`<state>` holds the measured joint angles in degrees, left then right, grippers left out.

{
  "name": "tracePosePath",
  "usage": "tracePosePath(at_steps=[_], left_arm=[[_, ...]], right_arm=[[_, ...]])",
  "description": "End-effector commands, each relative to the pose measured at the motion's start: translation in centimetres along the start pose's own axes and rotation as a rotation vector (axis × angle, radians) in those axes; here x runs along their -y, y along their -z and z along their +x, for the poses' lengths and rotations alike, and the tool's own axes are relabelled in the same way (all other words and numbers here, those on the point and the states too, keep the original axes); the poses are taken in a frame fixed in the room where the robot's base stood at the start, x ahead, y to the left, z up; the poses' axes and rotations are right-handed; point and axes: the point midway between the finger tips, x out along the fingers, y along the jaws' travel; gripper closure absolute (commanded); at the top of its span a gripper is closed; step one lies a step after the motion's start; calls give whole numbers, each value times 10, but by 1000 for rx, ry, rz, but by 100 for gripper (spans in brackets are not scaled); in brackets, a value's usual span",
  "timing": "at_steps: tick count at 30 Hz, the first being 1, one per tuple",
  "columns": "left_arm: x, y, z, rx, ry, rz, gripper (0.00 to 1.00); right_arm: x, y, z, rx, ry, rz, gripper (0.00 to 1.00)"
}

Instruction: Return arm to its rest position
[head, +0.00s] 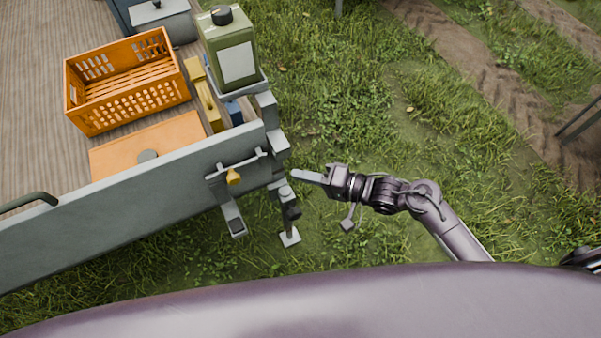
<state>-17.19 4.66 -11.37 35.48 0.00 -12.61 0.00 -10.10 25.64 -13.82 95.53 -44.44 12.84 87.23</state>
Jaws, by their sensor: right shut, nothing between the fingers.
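My right arm comes in from the lower right of the head view and reaches left over the grass. Its gripper (308,177) is shut and empty, its fingers pointing left. The fingertips appear close to the corner of the grey trailer (120,205) in the picture; I cannot tell the exact gap. My left arm and gripper are not in view.
On the trailer stand an empty orange crate (125,123), an orange panel or lid (118,158), a green canister (228,50) and a grey box (165,20). A latch with a yellow knob (233,177) sits on its side. Open grass lies right.

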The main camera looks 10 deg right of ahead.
Motion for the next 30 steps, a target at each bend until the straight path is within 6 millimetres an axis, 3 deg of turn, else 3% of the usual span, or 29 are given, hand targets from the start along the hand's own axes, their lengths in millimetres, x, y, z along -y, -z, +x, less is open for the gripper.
tracePosePath(at_steps=[11,14,17,20,23,27,30], left_arm=[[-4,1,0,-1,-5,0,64],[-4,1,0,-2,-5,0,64],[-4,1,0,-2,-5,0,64],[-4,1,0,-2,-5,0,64],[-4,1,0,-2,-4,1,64],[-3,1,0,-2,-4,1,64],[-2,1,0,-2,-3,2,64]], right_arm=[[-2,0,0,-4,-4,-1,100],[-21,3,-1,-33,-39,-19,100],[-68,7,-5,-97,-135,-70,100],[-138,2,-18,-156,-296,-144,100],[-210,-17,-40,-168,-485,-224,100],[-296,-67,-79,-98,-745,-317,100],[-346,-116,-112,8,-913,-373,100]])
